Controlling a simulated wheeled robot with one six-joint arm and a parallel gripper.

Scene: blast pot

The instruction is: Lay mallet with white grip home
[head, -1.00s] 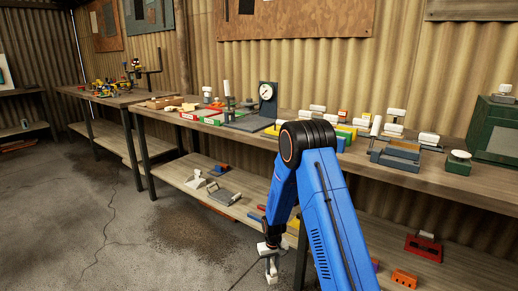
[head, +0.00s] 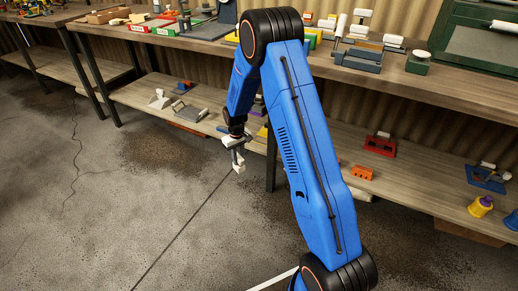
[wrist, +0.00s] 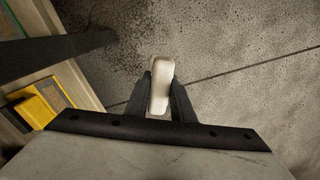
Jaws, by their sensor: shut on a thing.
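My gripper (head: 237,158) hangs low over the floor in front of the lower shelf, pointing down. It is shut on a white, rounded, elongated piece (wrist: 160,84), which seems to be the white grip of the mallet. In the head view the white piece (head: 239,169) shows small at the fingertips. The mallet's head cannot be made out in either view. No empty place for the mallet can be told for sure.
The workbench (head: 455,82) carries several white-handled tools and a green cabinet (head: 475,50). The lower shelf (head: 415,180) holds a red holder (head: 380,145), an orange block (head: 362,173) and a blue piece (head: 486,178). The concrete floor (head: 130,220) is clear.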

